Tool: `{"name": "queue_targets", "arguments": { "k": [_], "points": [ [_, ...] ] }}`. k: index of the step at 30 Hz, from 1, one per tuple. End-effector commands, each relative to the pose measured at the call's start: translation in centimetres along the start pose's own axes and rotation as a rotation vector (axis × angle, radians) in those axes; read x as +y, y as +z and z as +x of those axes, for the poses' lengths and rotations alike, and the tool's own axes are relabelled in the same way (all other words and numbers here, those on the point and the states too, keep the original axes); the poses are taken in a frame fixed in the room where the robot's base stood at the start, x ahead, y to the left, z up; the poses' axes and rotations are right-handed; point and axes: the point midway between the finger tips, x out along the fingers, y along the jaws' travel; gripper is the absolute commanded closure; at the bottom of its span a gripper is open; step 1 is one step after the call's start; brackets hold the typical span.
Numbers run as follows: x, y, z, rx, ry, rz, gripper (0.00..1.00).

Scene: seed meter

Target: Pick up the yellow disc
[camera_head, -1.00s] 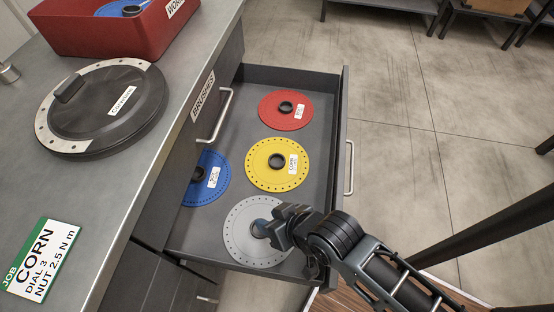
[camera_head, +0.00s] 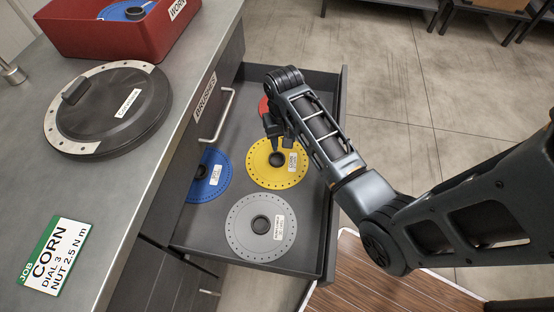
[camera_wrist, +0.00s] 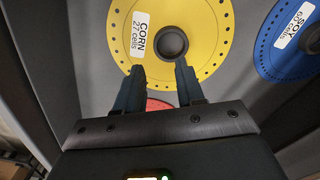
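The yellow disc (camera_head: 263,174) lies flat in the open drawer, with a black hub at its centre. In the wrist view the yellow disc (camera_wrist: 208,52) fills the upper middle and its label reads CORN 27 cells. My gripper (camera_head: 275,137) is over the drawer, above the hub side of the yellow disc. In the wrist view my gripper (camera_wrist: 158,75) is open, its two fingers apart and pointing toward the black hub (camera_wrist: 171,42). Nothing is between the fingers. The hub appears just beyond the fingertips, and I cannot tell the exact height gap.
The drawer (camera_head: 205,235) also holds a grey disc (camera_head: 240,238), a blue disc (camera_head: 203,190) and a red disc (camera_head: 263,105) mostly hidden by my arm. The counter at left bears a black round cover (camera_head: 110,120), a red bin (camera_head: 75,38) and a CORN job card (camera_head: 55,256).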

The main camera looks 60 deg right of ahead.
Motion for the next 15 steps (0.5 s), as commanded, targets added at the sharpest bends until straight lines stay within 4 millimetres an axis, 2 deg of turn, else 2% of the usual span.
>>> {"name": "queue_targets", "arguments": {
  "k": [15],
  "points": [
    [0.4,0.4,6.2,0.000,-0.001,0.000,0.62]
  ]
}}
